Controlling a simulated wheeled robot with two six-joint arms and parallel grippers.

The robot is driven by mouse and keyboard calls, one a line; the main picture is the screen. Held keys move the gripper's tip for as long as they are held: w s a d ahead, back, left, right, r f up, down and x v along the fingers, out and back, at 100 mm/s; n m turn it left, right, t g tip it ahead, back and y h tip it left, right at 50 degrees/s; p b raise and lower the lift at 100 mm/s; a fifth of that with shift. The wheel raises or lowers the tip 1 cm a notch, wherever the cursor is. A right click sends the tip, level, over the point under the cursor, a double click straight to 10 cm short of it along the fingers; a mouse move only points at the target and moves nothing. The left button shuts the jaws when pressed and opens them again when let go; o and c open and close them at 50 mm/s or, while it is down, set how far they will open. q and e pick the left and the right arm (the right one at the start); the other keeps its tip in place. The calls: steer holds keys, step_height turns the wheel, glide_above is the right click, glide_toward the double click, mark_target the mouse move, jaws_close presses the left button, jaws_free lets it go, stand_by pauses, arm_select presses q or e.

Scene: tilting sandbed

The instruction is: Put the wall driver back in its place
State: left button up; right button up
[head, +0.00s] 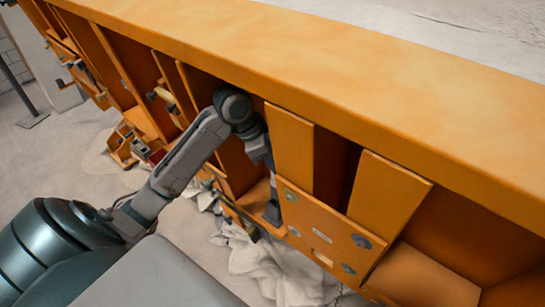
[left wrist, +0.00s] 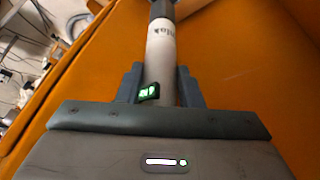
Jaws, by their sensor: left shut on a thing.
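My left gripper (left wrist: 159,84) is shut on a pale grey cylinder with a dark upper end, dark lettering and a small green-lit display, which I take to be the wall driver (left wrist: 161,50). The driver runs between the two fingers and up out of the top of the left wrist view, with an orange surface behind it. In the head view my left arm comes in from the left and bends down at the side of the orange sandbed; the gripper (head: 272,207) is low beside an orange compartment. The driver cannot be made out there. My right gripper is not in view.
The orange sandbed (head: 330,60) runs diagonally with its rim overhead and open compartments below. Orange upright boards (head: 388,198) and a panel with round fittings (head: 325,237) stand right of my gripper. Crumpled pale cloth (head: 275,270) lies on the floor underneath.

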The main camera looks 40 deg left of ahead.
mark_target(272, 184)
arm_select(q)
steer(key=shift+f+b, duration=1.4)
steer(key=shift+f, duration=2.3)
stand_by(0.6)
steer(key=o, duration=1.6)
step_height(272, 184, up, 6)
steer(key=p, duration=0.5)
steer(key=shift+f+p, duration=0.15)
steer(key=shift+p, duration=0.25)
step_height(272, 184, up, 2)
steer(key=shift+r, duration=0.15)
